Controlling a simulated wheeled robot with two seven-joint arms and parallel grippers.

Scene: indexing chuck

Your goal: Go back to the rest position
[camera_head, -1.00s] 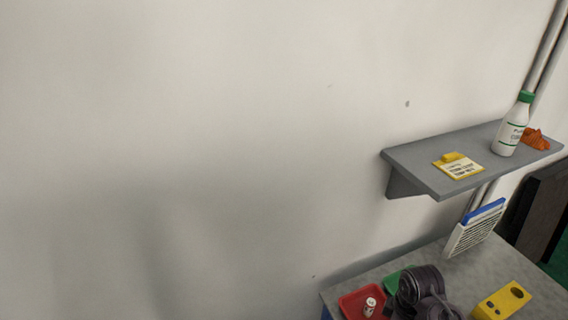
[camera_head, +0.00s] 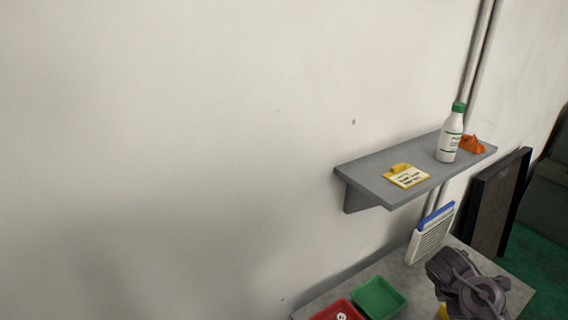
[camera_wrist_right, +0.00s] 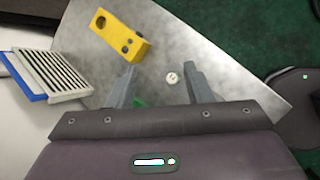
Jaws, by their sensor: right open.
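My right gripper and wrist, dark grey-purple, show at the lower right of the head view, above the table; the fingertips are not clear there. In the right wrist view my right gripper (camera_wrist_right: 165,78) is open, its two grey fingers apart. A small white round piece (camera_wrist_right: 172,78) appears in the gap between them, seemingly beyond the tips over the tabletop; I cannot tell its exact height. My left gripper is in no view.
The grey table (camera_head: 398,268) carries a red tray (camera_head: 325,314), a green tray (camera_head: 379,298) and a white-and-blue slatted panel (camera_head: 431,236). A yellow block (camera_wrist_right: 119,36) shows in the wrist view. A wall shelf (camera_head: 375,173) holds a bottle (camera_head: 451,135), yellow tag (camera_head: 406,176) and orange item (camera_head: 472,144).

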